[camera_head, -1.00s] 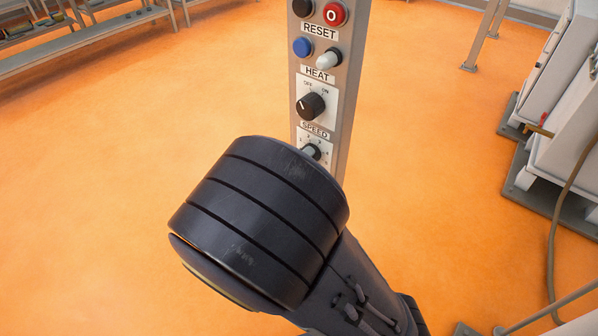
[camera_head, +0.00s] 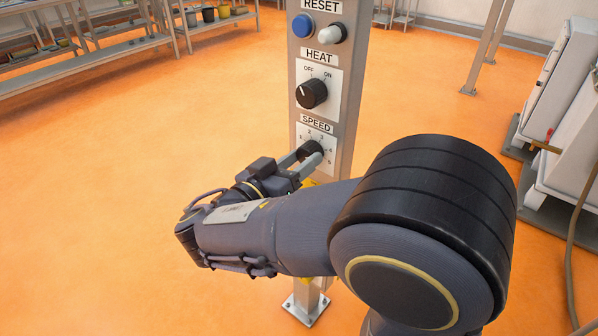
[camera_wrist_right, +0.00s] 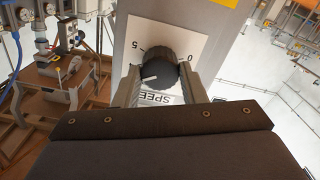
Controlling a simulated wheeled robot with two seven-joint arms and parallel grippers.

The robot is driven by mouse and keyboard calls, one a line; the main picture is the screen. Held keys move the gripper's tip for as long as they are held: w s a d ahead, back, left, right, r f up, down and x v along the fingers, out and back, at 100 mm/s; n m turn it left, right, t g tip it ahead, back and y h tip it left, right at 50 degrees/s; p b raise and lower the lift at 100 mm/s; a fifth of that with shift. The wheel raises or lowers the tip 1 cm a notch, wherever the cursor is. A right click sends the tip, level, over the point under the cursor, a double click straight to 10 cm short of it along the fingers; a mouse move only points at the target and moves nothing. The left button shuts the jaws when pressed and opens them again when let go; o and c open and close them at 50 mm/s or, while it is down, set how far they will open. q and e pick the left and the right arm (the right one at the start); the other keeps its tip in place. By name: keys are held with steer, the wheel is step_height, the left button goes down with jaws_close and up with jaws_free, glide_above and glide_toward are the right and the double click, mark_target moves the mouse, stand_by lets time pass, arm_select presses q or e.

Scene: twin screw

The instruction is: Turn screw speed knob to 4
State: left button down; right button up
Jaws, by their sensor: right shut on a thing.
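The speed knob (camera_head: 308,150) is a dark round knob on a white dial (camera_head: 331,142) marked with numbers, under the SPEED label on a grey post. It also shows in the right wrist view (camera_wrist_right: 160,68), with a white pointer line towards the lower left of that picture. A 5 is at the left of the dial there and a 0 at the right. My right gripper (camera_head: 308,158) is shut on the knob, a finger on each side, as the right wrist view (camera_wrist_right: 163,82) shows. In the head view the fingers partly cover the knob and its pointer is unclear. My left gripper is not in view.
Above on the post are the HEAT knob (camera_head: 312,93), a blue button (camera_head: 302,25) and a white switch (camera_head: 331,33). Shelves (camera_head: 90,60) stand at the back left, white cabinets (camera_head: 568,110) at the right. The orange floor around the post is open.

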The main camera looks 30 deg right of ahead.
steer(key=shift+f+m+b, duration=0.1)
steer(key=shift+m+b, duration=0.55)
steer(key=shift+m, duration=0.15)
steer(key=o, duration=1)
steer(key=v, duration=0.8)
steer(key=shift+p, duration=0.35)
